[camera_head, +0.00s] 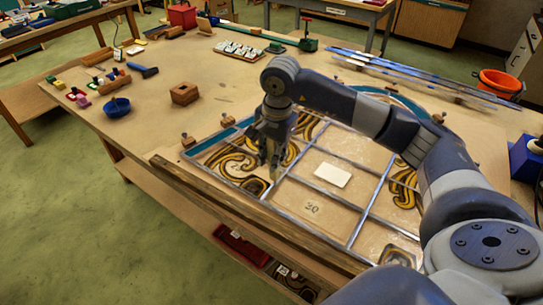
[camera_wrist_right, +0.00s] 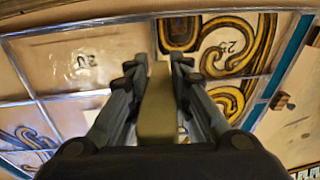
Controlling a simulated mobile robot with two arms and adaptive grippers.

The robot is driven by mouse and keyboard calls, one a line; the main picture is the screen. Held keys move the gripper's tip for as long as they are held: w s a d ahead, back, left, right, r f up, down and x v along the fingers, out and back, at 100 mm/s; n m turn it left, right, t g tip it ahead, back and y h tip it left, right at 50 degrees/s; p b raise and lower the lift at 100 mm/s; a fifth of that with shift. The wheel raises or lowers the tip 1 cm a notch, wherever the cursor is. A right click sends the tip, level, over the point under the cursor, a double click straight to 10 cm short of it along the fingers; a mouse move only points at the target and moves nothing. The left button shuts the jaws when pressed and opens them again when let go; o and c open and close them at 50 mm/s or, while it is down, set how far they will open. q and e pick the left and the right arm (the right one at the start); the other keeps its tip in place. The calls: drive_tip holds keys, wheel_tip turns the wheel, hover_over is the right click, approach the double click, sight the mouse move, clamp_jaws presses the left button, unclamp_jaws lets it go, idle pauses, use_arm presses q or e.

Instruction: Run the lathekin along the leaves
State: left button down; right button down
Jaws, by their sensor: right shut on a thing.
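The leaded panel (camera_head: 318,205) lies flat on the bench, with grey lead strips (camera_head: 363,213) between panes, some painted with amber and black scrolls. My right gripper (camera_head: 272,168) is over the panel's left part, pointing down. It is shut on the lathekin (camera_wrist_right: 158,105), a flat olive-tan bar between the fingers in the right wrist view. Its low end (camera_head: 275,174) shows just below the fingers, close to a lead strip; I cannot tell whether it touches. A painted scroll pane (camera_wrist_right: 235,50) is beside it in the wrist view. My left gripper is not in view.
A white card (camera_head: 332,175) lies on the panel. Wooden blocks (camera_head: 188,140) and a timber batten (camera_head: 230,203) edge it. A blue bowl (camera_head: 117,107), a wooden block (camera_head: 185,94) and a hammer (camera_head: 143,70) stand left. Long lead strips (camera_head: 400,68) lie behind. Bare bench lies between.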

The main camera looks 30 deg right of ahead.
drive_tip(key=shift+d, duration=0.1)
drive_tip(key=shift+w+d+f+b, duration=0.1)
drive_tip(key=shift+w+d+b, duration=0.25)
drive_tip(key=shift+d, duration=0.35)
drive_tip(key=d, duration=0.1)
drive_tip(key=w+d, duration=0.1)
drive_tip(key=d, duration=0.1)
drive_tip(key=shift+w+d+b, duration=0.1)
drive_tip(key=shift+d+b, duration=0.05)
drive_tip(key=shift+b, duration=0.2)
drive_tip(key=shift+r+p, duration=1.6)
drive_tip(key=shift+r, duration=1.05)
